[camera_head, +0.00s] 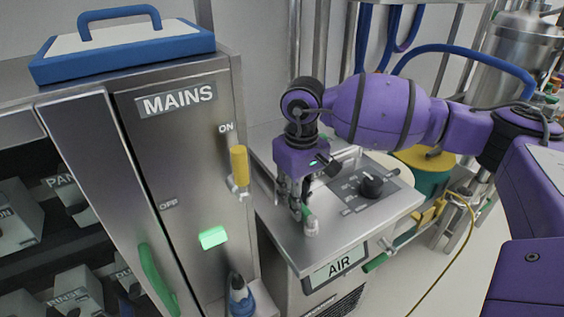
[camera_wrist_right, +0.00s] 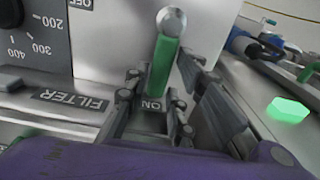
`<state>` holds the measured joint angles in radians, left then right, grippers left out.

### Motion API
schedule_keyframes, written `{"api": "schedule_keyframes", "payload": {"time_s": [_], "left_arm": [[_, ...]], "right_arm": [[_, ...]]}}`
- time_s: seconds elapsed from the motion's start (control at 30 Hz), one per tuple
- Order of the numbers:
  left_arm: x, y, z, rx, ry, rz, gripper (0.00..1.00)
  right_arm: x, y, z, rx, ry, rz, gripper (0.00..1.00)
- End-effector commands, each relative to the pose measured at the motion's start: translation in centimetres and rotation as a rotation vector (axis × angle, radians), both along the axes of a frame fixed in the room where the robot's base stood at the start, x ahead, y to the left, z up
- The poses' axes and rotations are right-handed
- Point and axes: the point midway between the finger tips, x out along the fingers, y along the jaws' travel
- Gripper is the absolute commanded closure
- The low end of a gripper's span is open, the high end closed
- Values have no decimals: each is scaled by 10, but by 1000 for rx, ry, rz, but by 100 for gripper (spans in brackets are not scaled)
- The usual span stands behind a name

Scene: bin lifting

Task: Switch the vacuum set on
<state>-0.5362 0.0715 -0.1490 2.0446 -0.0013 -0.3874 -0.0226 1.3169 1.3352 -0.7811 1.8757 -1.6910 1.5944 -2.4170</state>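The vacuum set is a steel unit with an AIR plate (camera_head: 340,268) on its front and a black dial (camera_head: 371,184) on top. A small toggle with a green stem and a silver ball tip (camera_head: 311,228) stands on its top near the front left corner. My right gripper (camera_head: 298,204) points down at this toggle. In the right wrist view the green toggle (camera_wrist_right: 163,62) stands between the fingers of my right gripper (camera_wrist_right: 158,95), with gaps showing beside it. An ON label (camera_wrist_right: 152,105) shows between the fingers. My left gripper is out of view.
The MAINS cabinet (camera_head: 180,160) stands close on the left, with a yellow-handled lever (camera_head: 239,165) at ON and a lit green lamp (camera_head: 213,238). A blue-and-black plug (camera_head: 240,297) is at its foot. A green-handled valve (camera_head: 375,262) sticks out at the unit's front right.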

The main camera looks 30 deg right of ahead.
Motion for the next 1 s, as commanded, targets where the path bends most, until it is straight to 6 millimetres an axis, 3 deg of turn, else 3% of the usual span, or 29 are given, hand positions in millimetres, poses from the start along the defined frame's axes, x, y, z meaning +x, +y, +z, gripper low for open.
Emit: {"api": "schedule_keyframes", "payload": {"time_s": [0.33, 0.47, 1.0], "left_arm": [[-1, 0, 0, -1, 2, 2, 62], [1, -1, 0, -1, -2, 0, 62], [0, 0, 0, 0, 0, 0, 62]], "right_arm": [[-2, 0, -3, -1, 8, -4, 64], [-2, 0, 5, -1, 7, -4, 64], [-1, 0, 105, 1, 4, -2, 64]]}}
